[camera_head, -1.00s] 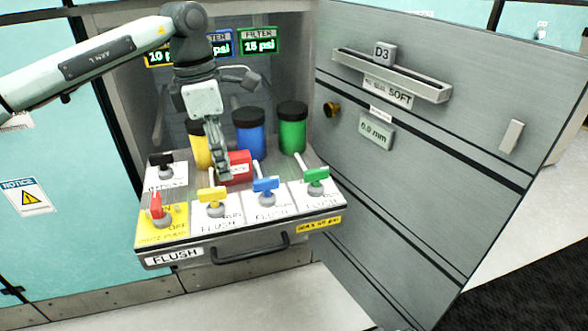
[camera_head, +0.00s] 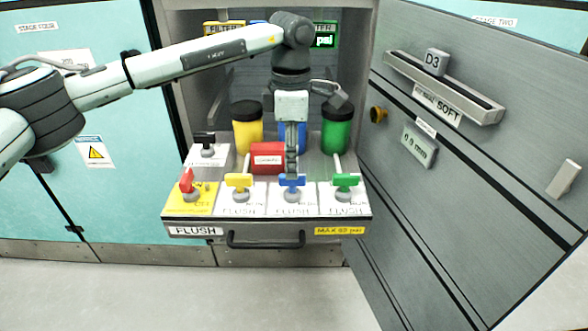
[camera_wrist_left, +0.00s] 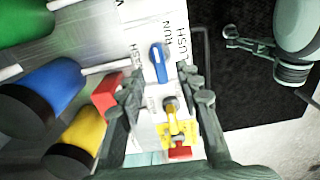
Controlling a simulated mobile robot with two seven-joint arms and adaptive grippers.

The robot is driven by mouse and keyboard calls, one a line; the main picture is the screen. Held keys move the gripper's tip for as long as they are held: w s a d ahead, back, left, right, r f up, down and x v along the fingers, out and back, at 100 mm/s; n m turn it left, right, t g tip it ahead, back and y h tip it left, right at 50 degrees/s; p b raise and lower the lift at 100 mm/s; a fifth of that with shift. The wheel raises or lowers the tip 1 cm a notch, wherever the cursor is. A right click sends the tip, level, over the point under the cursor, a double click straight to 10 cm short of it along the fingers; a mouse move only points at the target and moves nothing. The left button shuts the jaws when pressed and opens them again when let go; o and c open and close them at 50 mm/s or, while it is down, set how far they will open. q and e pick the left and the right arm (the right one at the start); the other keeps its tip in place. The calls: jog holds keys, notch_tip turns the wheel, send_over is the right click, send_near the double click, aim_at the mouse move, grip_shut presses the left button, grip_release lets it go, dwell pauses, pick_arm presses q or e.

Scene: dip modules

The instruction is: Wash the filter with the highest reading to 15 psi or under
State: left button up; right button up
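My left gripper (camera_head: 291,172) is above the blue valve handle (camera_head: 291,181) on the flush drawer; its fingers stand apart in the left wrist view (camera_wrist_left: 165,95). The blue handle (camera_wrist_left: 157,62) shows just beyond the fingertips there; contact is unclear. The yellow (camera_head: 238,180) and green (camera_head: 344,182) handles stand either side. A red handle (camera_head: 187,181) is on the yellow plate at left. Behind are yellow (camera_head: 248,135), blue (camera_head: 283,137) and green (camera_head: 336,135) filters. My arm hides most of the displays; the green one (camera_head: 325,41) shows only "psi". My right gripper is probably the grey part (camera_wrist_left: 262,50) in the wrist view.
A red block (camera_head: 268,158) and a black handle (camera_head: 208,144) sit behind the front valves. The grey door (camera_head: 480,190) stands open at right with a D3 holder (camera_head: 437,62). The drawer handle (camera_head: 266,243) sticks out in front; the floor ahead is clear.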

aim_at(292, 186)
pick_arm(q)
jog(key=shift+f, duration=1.7)
jog(key=shift+c, duration=0.2)
jog(key=shift+d, duration=0.1)
grip_shut()
